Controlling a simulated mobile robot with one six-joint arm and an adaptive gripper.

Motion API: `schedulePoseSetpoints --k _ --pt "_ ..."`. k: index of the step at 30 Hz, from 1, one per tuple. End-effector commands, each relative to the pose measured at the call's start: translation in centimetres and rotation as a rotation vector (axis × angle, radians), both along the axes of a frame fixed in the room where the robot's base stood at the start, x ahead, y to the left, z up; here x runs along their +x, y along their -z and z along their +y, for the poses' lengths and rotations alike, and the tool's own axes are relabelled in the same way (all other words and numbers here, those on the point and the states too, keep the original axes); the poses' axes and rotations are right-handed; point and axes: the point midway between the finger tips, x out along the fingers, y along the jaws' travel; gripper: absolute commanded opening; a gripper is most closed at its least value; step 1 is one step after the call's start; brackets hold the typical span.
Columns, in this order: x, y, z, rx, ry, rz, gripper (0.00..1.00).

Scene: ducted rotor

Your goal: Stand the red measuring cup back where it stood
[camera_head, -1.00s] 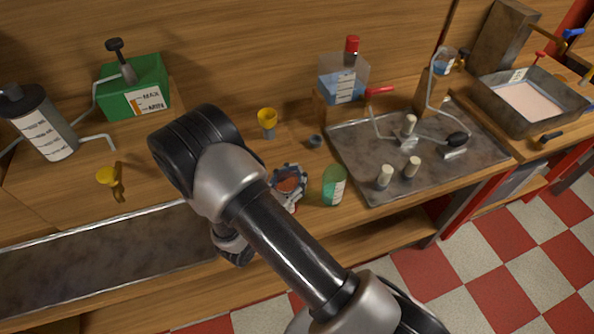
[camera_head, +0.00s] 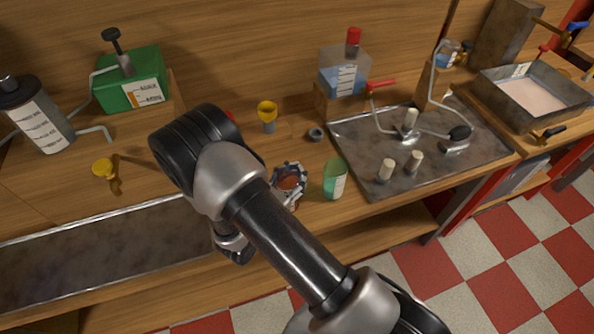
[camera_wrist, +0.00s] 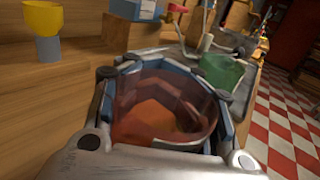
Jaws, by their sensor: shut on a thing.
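The red measuring cup (camera_head: 290,184) is translucent, with orange-red showing inside. My gripper (camera_head: 289,176) is shut around it, above the bench's front part, left of the green cup (camera_head: 335,180). In the wrist view the red measuring cup (camera_wrist: 160,118) fills the middle, its open mouth showing, with the fingers of my gripper (camera_wrist: 165,88) around its sides. The cup's base is hidden, so I cannot tell whether it touches the bench. The green cup also shows in the wrist view (camera_wrist: 220,72), beyond the fingers to the right.
A yellow funnel on a grey stem (camera_head: 267,112) and a small grey ring (camera_head: 316,134) stand behind the cup. A metal tray (camera_head: 365,150) with pegs lies right. A red-capped bottle (camera_head: 345,78) stands at the back. Bare wood surrounds the ring.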

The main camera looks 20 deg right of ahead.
Motion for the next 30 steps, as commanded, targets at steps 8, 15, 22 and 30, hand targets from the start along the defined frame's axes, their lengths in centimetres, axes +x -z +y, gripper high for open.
schedulePoseSetpoints --k 8,15,22,30 --pt "0.00 0.58 0.00 0.000 0.000 0.000 0.34" --pt "0.00 0.49 0.00 0.000 0.000 0.000 0.50" --pt "0.00 0.49 0.00 0.000 0.000 0.000 0.65" --pt "0.00 0.49 0.00 0.000 0.000 0.000 0.69"
